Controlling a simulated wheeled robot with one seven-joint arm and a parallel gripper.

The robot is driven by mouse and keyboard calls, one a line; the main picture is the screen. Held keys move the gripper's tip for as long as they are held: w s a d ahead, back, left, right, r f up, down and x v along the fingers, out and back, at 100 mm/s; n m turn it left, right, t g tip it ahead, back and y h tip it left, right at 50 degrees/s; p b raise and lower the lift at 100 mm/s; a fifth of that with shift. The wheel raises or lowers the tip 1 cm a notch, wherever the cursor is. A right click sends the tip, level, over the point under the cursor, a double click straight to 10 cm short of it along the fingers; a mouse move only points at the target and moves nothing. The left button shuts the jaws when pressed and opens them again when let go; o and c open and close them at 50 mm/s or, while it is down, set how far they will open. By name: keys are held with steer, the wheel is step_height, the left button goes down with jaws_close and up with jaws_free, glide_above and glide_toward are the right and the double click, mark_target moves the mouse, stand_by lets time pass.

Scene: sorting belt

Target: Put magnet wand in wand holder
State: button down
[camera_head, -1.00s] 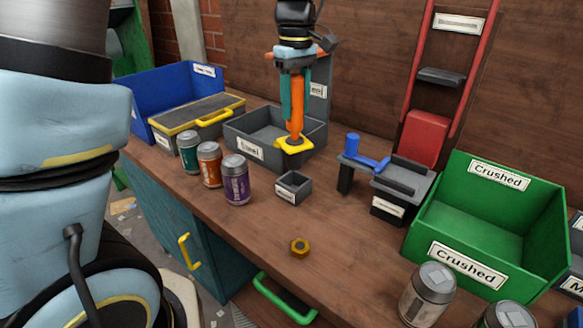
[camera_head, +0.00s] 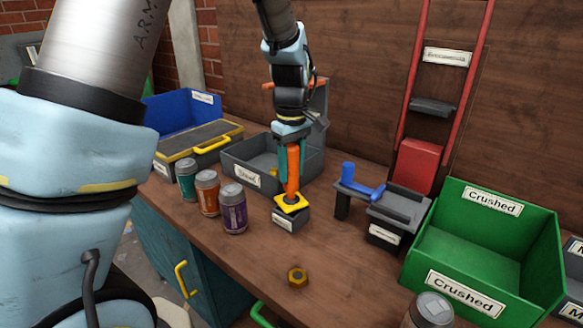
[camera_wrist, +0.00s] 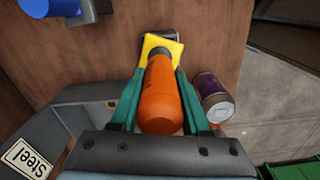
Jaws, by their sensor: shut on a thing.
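The magnet wand (camera_head: 292,168) has an orange handle and a yellow square plate at its lower end. My gripper (camera_head: 290,182) is shut on the handle, with its teal fingers on both sides, and holds the wand nearly upright. A small open grey box with an unreadable label (camera_head: 290,223), which looks like the wand holder, stands directly under the yellow plate. The plate covers its opening, so I cannot tell whether they touch. In the wrist view the wand (camera_wrist: 162,98) sits between the fingers, with the grey box rim (camera_wrist: 165,35) partly showing behind the plate.
Purple (camera_head: 234,210), orange (camera_head: 207,193) and teal (camera_head: 187,181) cans stand left of the box. A grey Steel tray (camera_head: 240,178) is behind. A hex nut (camera_head: 298,277) lies in front. A grey stand with a blue handle (camera_head: 362,184) and a green Crushed bin (camera_head: 468,287) are right.

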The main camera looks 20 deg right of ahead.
steer(key=shift+f, duration=0.25)
steer(key=shift+s+a+f, duration=0.1)
steer(key=shift+f, duration=0.25)
steer(key=c, duration=0.6)
jaws_free()
steer(key=shift+f, duration=0.1)
steer(key=shift+o, duration=1.1)
step_height(320, 180, up, 14)
steer(key=shift+f+b, duration=0.2)
steer(key=shift+b, duration=0.4)
steer(key=s+a+f+m, duration=0.1)
steer(key=a+f, duration=0.2)
steer(key=a, duration=0.7)
steer(key=s+a+f+m+t, duration=0.1)
steer(key=a+f, duration=0.3)
steer(key=a, duration=0.6)
steer(key=s+a+f+m, duration=0.1)
steer(key=a+f, duration=0.3)
steer(key=a, duration=0.6)
steer(key=shift+s+f+m+t, duration=0.25)
steer(key=shift+s+m+t, duration=0.1)
steer(key=shift+m, duration=0.55)
